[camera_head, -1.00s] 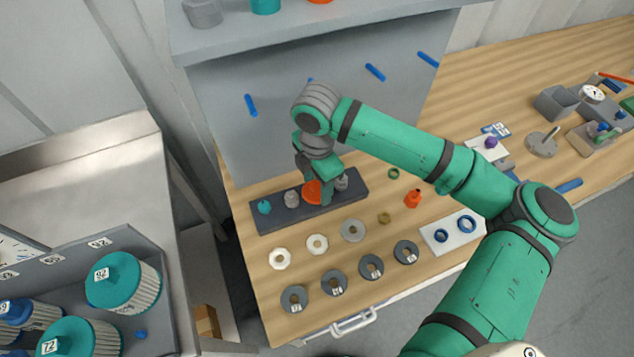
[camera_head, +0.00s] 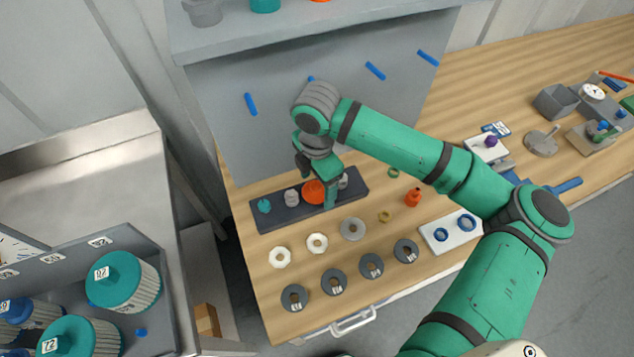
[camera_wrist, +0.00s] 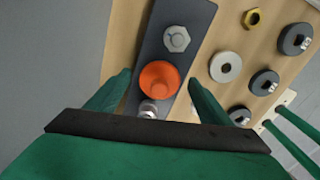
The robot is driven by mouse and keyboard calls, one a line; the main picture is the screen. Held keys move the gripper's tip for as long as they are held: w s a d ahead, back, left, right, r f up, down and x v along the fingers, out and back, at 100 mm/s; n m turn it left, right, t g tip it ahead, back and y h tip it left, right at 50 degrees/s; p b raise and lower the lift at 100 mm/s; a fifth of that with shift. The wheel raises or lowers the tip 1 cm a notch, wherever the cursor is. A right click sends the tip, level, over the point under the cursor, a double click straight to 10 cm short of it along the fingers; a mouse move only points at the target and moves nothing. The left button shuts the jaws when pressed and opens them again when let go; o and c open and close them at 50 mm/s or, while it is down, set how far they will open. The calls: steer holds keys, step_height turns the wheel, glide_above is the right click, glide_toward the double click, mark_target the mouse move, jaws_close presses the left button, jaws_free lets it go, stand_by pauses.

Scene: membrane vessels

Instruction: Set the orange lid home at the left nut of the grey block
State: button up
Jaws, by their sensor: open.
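The orange lid (camera_head: 313,192) sits on the grey block (camera_head: 268,222), between a grey nut on the left (camera_head: 291,197) and a grey nut on the right (camera_head: 343,181). A teal piece (camera_head: 264,206) is at the block's left end. My gripper (camera_head: 316,181) is open at the lid. In the wrist view the lid (camera_wrist: 159,80) lies between the two spread fingers, with gaps on both sides. The right nut (camera_wrist: 176,39) is clear above it; the silvery left nut (camera_wrist: 148,108) is partly hidden by my gripper. What is under the lid is hidden.
Pale rings (camera_head: 317,243) and dark numbered discs (camera_head: 333,282) lie in front of the block. A grey panel with blue pegs (camera_head: 375,71) stands close behind.

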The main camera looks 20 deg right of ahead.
mark_target(317, 184)
step_height(317, 184, up, 11)
stand_by(0.5)
steer(key=shift+f, duration=0.15)
stand_by(0.4)
